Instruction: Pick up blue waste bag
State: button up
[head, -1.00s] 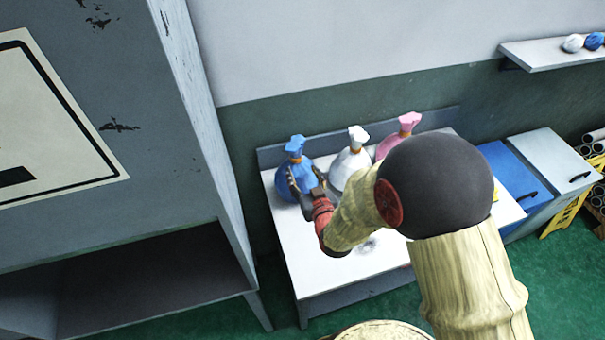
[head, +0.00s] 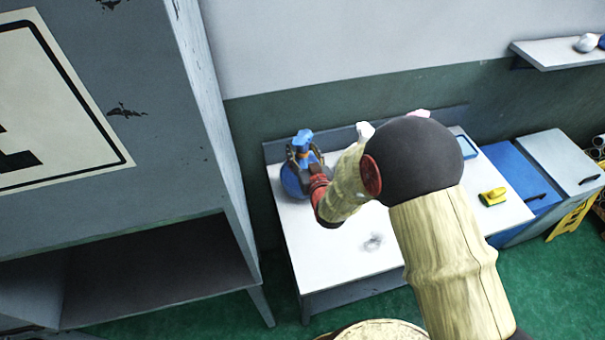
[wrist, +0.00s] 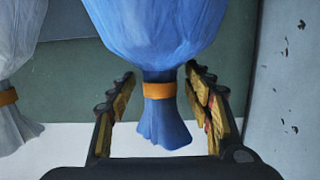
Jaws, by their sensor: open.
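The blue waste bag (head: 291,181) stands at the left end of the white table (head: 345,262), its tied neck pointing up. My gripper (head: 303,155) is at the neck of the bag, open. In the wrist view, where the picture is upside down, the blue bag (wrist: 158,30) has an orange band around its neck. My gripper's two fingers (wrist: 158,92) stand on either side of the band, with a gap on both sides. The white bag (wrist: 12,90) shows at the left edge of the wrist view. In the head view my arm hides most of the white and pink bags.
A tall grey cabinet (head: 120,190) stands close on the left. A yellow-green sponge (head: 493,197) lies at the table's right end, before blue and grey bins (head: 563,165). A wall shelf (head: 560,52) is at upper right. The table's front middle is mostly clear.

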jog(key=shift+c, duration=0.6)
jog(key=shift+s, duration=0.1)
jog(key=c, duration=1.1)
jog(key=shift+f, duration=0.1)
grip_shut()
